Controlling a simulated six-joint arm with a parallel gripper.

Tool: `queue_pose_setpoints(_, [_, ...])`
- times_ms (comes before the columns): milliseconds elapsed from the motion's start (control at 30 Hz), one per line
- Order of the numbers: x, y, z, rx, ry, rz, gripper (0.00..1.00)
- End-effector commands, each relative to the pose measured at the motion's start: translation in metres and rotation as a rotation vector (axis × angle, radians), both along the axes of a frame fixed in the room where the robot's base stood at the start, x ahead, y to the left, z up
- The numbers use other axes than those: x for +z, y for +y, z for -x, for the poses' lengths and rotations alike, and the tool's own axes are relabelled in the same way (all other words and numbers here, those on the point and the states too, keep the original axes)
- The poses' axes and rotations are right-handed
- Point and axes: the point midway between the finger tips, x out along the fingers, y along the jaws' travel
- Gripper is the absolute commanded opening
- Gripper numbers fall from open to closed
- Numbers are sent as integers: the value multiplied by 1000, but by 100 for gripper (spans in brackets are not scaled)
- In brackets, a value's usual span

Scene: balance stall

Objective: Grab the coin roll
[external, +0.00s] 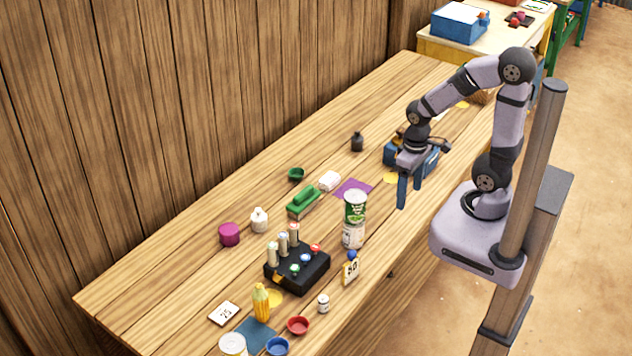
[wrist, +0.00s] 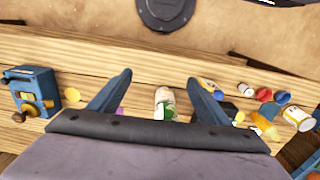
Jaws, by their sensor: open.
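No thing in view is plainly marked as the coin roll. In the external view, several pale upright cylinders (external: 283,243) stand in a black holder (external: 314,275) with coloured round tops, and a short white cylinder (external: 329,181) lies beside a green brush-like block (external: 303,202); either could be a roll. My gripper (external: 408,195) is open and empty, pointing down above the right part of the table, well away from both. In the wrist view my gripper (wrist: 160,77) shows spread fingers, with a green-labelled can seen between and below them, apart from them.
A blue device (external: 428,160) sits behind my gripper. A dark bottle (external: 357,141), magenta pot (external: 229,234) and small bowls (external: 298,325) are spread about.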

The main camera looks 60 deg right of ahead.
Motion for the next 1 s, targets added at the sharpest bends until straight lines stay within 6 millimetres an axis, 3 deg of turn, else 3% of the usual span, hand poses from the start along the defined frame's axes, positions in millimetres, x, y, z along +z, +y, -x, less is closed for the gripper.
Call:
queue_pose_setpoints(267, [0, 0, 0, 0, 0, 0, 71])
queue_pose_setpoints(300, [0, 0, 0, 0, 0, 0, 68])
queue_pose_setpoints(400, [0, 0, 0, 0, 0, 0, 45])
queue_pose_setpoints(767, [2, 0, 0, 0, -1, 0, 45])
queue_pose_setpoints(1000, [28, 0, -2, 0, -8, 0, 45])
